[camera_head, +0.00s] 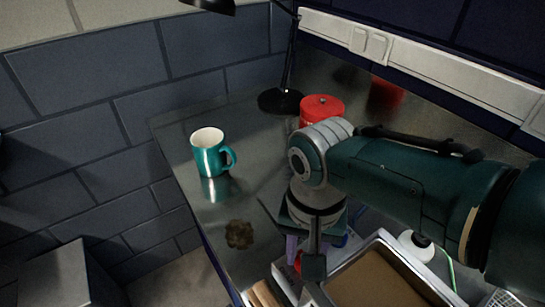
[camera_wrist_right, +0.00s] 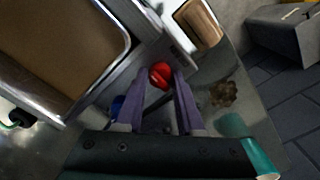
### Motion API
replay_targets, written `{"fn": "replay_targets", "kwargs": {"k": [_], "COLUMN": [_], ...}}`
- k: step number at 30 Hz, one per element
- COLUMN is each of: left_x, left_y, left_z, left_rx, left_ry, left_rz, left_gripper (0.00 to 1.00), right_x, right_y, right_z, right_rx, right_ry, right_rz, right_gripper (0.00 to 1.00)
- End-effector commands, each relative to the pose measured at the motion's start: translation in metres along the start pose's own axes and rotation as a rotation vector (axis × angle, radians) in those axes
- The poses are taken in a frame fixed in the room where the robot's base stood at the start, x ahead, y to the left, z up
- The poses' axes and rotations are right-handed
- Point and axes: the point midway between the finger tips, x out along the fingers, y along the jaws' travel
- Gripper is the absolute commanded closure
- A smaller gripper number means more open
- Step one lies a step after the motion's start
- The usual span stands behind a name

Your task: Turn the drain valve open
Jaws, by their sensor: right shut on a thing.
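The drain valve's red handle (camera_wrist_right: 160,75) sits beside the metal tray (camera_wrist_right: 112,68), between the fingertips of my right gripper (camera_wrist_right: 161,84). The purple fingers are closed on the handle from both sides. In the head view, the right gripper (camera_head: 298,258) reaches down at the tray's left corner. Only a small part of the red handle shows there, and the arm and hand cover much of the valve. How far the handle is turned cannot be told. My left gripper is in neither view.
A teal mug (camera_head: 208,153) stands on the metal bench (camera_head: 240,200) left of my arm. A black lamp base (camera_head: 281,101) and a red container (camera_head: 320,108) are behind it. A wooden block (camera_wrist_right: 198,22) lies near the valve.

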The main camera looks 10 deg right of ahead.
Motion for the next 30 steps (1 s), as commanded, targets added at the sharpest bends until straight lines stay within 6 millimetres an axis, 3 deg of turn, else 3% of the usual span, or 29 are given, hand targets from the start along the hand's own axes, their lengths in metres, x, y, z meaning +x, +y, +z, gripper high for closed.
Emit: {"fn": "replay_targets", "kwargs": {"k": [14,15,22,30], "left_x": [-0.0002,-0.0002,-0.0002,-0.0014], "left_y": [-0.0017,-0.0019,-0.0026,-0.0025], "left_z": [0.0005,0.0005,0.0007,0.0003], "left_rx": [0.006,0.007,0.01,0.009], "left_ry": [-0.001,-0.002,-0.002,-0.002], "left_rz": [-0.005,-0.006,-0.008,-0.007], "left_gripper": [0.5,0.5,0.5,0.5], "right_x": [-0.0003,-0.0003,-0.0002,-0.0016], "right_y": [-0.0002,-0.0002,0.0,0.0], "right_z": [-0.0005,-0.0005,-0.0003,-0.0002], "right_rx": [0.015,0.015,0.014,0.013], "right_ry": [0.001,0.001,0.001,0.001], "right_rz": [0.0,-0.001,0.0,0.0], "right_gripper": [1.0,0.6,0.34,0.33]}}
